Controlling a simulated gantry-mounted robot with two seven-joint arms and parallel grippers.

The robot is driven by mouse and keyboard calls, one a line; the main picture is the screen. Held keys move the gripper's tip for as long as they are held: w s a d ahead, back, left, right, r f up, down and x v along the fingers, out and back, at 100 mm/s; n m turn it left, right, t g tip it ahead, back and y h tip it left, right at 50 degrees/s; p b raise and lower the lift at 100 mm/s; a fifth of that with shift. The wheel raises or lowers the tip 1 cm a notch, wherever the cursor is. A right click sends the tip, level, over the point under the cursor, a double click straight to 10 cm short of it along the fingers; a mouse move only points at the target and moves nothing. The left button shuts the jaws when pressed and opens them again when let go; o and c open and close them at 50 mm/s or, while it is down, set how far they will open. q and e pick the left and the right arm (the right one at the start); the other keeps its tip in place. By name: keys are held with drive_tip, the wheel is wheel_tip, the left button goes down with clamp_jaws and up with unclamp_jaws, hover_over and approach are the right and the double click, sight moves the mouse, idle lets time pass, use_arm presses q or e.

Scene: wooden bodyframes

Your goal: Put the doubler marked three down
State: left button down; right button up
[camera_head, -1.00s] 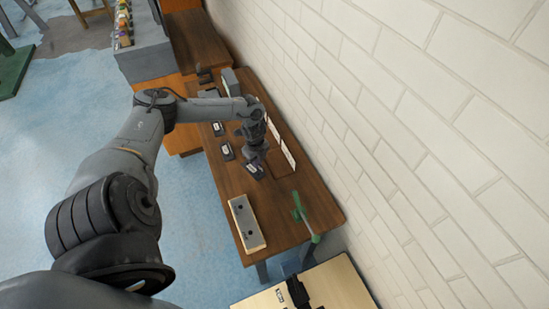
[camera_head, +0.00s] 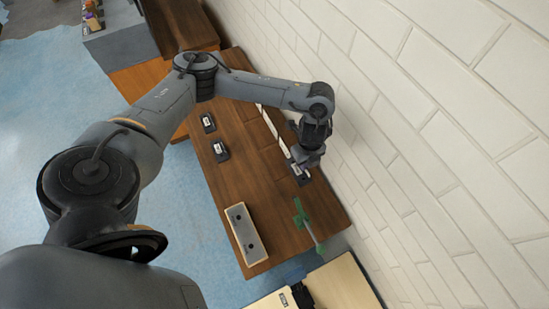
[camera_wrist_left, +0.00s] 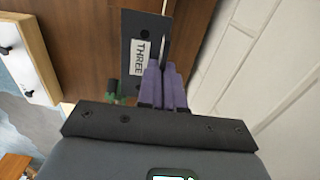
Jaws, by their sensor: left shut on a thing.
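The doubler marked three is a dark flat plate with a white label reading THREE (camera_wrist_left: 128,28). In the head view this doubler (camera_head: 298,174) is at the wall-side edge of the wooden table (camera_head: 228,185), below my left gripper (camera_head: 302,164). The left gripper's purple fingers (camera_wrist_left: 163,72) are shut on the doubler in the wrist view. I cannot tell whether the plate touches the tabletop. My right gripper is not in view.
Two more dark labelled plates (camera_head: 220,150) (camera_head: 208,122) lie on the table's left side. A pale block with two black knobs (camera_head: 245,234) and a green tool (camera_head: 302,215) lie nearer. White label strips (camera_head: 272,122) line the brick wall (camera_head: 430,120) side. The middle tabletop is clear.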

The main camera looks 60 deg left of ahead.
use_arm(q)
drive_tip(key=b, duration=0.5)
hover_over(281, 160)
drive_tip(key=f, duration=0.3)
drive_tip(key=d+f, duration=0.1)
drive_tip(key=f, duration=0.1)
drive_tip(key=shift+w, duration=0.1)
drive_tip(key=shift+a+f, duration=0.25)
drive_tip(key=shift+a, duration=0.2)
drive_tip(key=shift+f, duration=2.05)
drive_tip(key=shift+f, duration=0.15)
drive_tip(key=c, duration=1.6)
unclamp_jaws()
drive_tip(key=shift+o, duration=0.2)
